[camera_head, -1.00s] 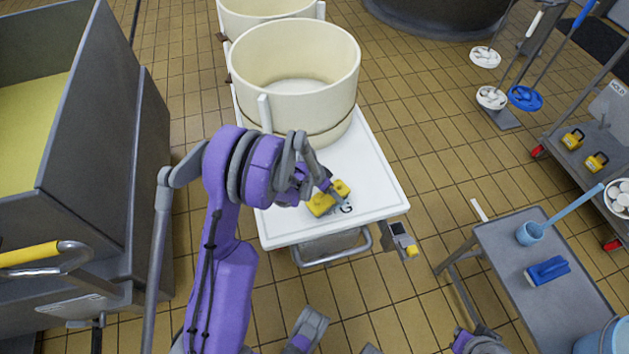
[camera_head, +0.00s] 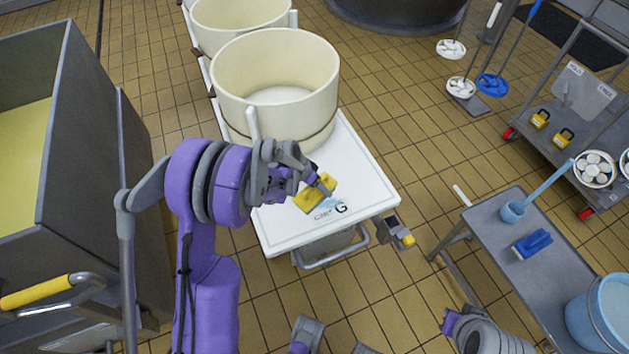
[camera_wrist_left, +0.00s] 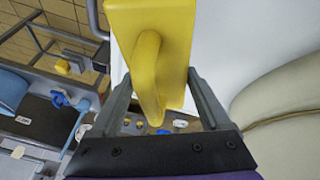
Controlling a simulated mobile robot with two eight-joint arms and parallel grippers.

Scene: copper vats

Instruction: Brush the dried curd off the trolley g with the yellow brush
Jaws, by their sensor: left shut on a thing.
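The white trolley g (camera_head: 372,190) stands in the middle of the head view, with a dark "G" and smaller lettering near its front edge. The yellow brush (camera_head: 313,196) is over its top, just behind and left of the lettering. My left gripper (camera_head: 325,184) is shut on the brush. In the left wrist view the brush (camera_wrist_left: 150,45) sits between the two fingers. I cannot tell whether its bristles touch the trolley top. A pale bluish patch shows by the lettering; I cannot tell whether it is curd.
A cream tub (camera_head: 225,85) stands on the trolley behind the brush, close to my left arm. A grey vat (camera_head: 75,160) stands at left. At right, a grey table (camera_head: 548,285) holds a blue brush (camera_head: 531,244) and a blue bucket (camera_head: 603,315). Tiled floor lies between.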

